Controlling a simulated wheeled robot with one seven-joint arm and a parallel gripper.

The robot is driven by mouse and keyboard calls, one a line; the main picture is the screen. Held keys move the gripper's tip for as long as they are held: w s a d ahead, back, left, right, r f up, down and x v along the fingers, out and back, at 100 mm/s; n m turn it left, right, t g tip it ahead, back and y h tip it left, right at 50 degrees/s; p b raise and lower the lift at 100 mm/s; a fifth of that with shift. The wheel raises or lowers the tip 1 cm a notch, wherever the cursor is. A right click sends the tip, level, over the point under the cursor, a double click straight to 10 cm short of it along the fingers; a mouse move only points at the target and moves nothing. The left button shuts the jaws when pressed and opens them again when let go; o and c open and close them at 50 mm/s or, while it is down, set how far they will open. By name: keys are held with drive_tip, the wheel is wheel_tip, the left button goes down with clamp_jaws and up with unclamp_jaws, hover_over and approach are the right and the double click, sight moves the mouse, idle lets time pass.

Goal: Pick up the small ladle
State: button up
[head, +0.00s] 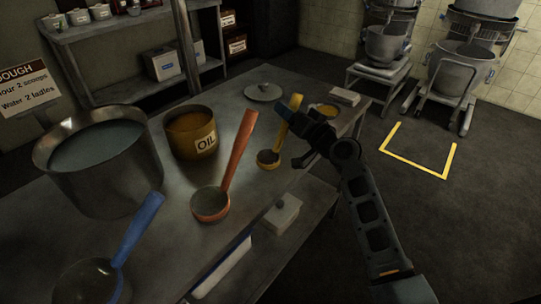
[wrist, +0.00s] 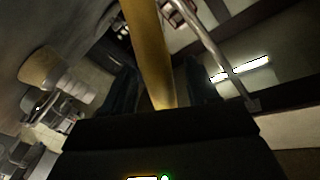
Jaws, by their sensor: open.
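The small ladle is the yellow one, with its bowl (head: 268,159) on the metal table and its handle rising up and to the right. My gripper (head: 290,112) is at the upper part of that handle in the head view and partly overlaps it. In the wrist view the yellow handle (wrist: 148,45) runs between the two dark fingers of my gripper (wrist: 160,88). The fingers are apart, with a gap visible on each side of the handle. The handle's end is hidden near the gripper's body.
An orange ladle (head: 210,204) and a larger blue ladle (head: 137,229) stand nearer on the table. A big steel pot (head: 137,175) and an oil pot (head: 186,152) are to the left.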

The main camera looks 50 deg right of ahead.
drive_tip(key=c, duration=1.1)
drive_tip(key=shift+r, duration=0.1)
